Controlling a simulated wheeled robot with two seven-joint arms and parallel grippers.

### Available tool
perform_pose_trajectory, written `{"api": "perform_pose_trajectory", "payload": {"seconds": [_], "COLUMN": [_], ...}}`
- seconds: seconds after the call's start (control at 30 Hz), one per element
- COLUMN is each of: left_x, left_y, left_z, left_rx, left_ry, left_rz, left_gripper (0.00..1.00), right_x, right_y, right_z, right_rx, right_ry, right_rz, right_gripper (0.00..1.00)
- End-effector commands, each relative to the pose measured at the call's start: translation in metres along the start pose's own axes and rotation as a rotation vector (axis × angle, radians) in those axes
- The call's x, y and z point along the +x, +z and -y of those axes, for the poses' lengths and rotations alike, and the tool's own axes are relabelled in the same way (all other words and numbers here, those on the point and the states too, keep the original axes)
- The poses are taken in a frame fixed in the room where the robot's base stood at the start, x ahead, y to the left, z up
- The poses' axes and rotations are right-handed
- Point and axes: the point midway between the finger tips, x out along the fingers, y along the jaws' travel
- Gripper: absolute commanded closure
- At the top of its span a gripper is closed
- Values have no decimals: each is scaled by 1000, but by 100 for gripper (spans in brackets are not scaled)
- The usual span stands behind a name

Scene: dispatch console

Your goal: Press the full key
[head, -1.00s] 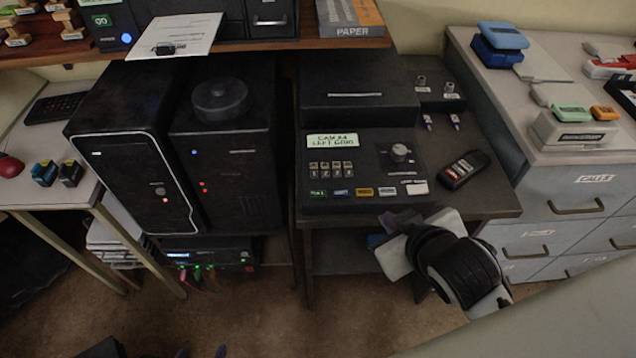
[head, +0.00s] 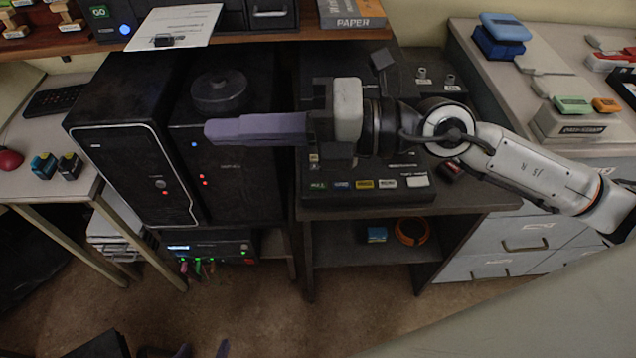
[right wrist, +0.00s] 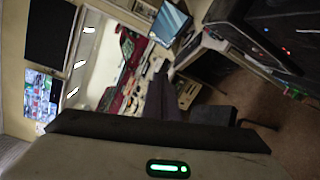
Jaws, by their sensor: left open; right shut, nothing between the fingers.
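The dark console (head: 365,197) stands on the desk in the middle of the head view. My left gripper (head: 203,350) is open and empty at the bottom edge, far below the console.
A black computer tower (head: 130,160) and a second tower (head: 235,170) stand left of the console. A wooden shelf (head: 290,40) runs above them. A grey drawer cabinet (head: 560,190) is at the right. A black handset (head: 452,168) lies partly hidden beside the console.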

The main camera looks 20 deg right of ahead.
Motion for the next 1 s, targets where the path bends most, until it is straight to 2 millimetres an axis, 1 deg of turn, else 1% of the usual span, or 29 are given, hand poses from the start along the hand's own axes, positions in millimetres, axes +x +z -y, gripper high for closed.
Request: {"api": "perform_pose_trajectory", "payload": {"seconds": [0.03,0.1,0.2,0.3,0.4,0.5,0.87,1.0], "left_x": [0,0,0,0,0,0,0,2], "left_y": [0,0,-1,-1,-1,-1,-1,0], "left_z": [0,0,0,0,0,0,0,1], "left_rx": [0,0,0,0,0,0,0,0], "left_ry": [0,0,0,0,0,0,0,-1], "left_rz": [0,-1,-2,-2,-2,-3,-4,-4], "left_gripper": [43,43,43,43,43,43,43,43], "right_x": [-10,-26,-53,-76,-91,-99,-100,-99], "right_y": [4,12,28,43,53,58,57,56], "right_z": [29,64,100,121,133,138,139,143], "right_rx": [-89,-164,-231,-269,-286,-294,-294,-294], "right_ry": [-149,-321,-516,-649,-728,-765,-769,-768], "right_rz": [-47,-86,-103,-101,-96,-92,-93,-93], "right_gripper": [100,100,100,100,100,100,100,100]}}
